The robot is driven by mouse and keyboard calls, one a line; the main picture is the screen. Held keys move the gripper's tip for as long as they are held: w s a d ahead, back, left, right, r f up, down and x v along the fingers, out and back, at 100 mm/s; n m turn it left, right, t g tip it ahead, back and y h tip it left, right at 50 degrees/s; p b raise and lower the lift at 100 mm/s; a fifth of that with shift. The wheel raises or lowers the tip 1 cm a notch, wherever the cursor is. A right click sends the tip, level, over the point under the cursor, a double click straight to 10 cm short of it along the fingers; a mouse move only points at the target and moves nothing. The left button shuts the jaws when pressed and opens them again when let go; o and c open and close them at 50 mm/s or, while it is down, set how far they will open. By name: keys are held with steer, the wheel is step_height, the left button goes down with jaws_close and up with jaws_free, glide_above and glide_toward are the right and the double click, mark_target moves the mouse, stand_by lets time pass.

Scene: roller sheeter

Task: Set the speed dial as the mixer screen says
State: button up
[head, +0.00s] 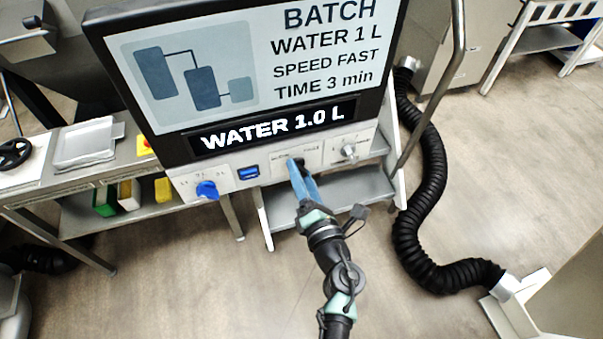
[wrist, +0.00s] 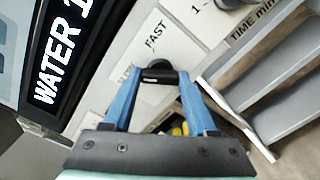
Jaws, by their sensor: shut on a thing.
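The mixer screen (head: 255,60) reads BATCH, WATER 1 L, SPEED FAST, TIME 3 min. A strip below it (head: 268,130) reads WATER 1.0 L. The speed dial, a black knob (wrist: 157,72), is on the white panel under the screen, in the middle of the row of controls. In the wrist view a FAST label (wrist: 155,34) is beside it, and another label is partly hidden by a finger. My gripper (wrist: 159,78) has its blue fingers shut on the dial, one on each side. In the head view my gripper (head: 302,172) largely covers the dial.
A blue water knob (head: 207,189) and a blue rocker switch (head: 248,172) are left of the dial. A grey time knob (head: 349,150) is to the right. A metal shelf (head: 340,195) is below. A black hose (head: 425,220) lies at right.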

steer(key=m+p, duration=0.4)
steer(key=m, duration=0.3)
steer(key=shift+r, duration=0.15)
steer(key=m+p, duration=0.2)
steer(key=m, duration=0.2)
steer(key=shift+m+p, duration=0.4)
steer(key=shift+m, duration=0.8)
steer(key=o, duration=1.4)
steer(key=shift+c, duration=0.2)
steer(key=shift+s, duration=0.1)
steer(key=v, duration=1.2)
steer(key=shift+s, duration=0.4)
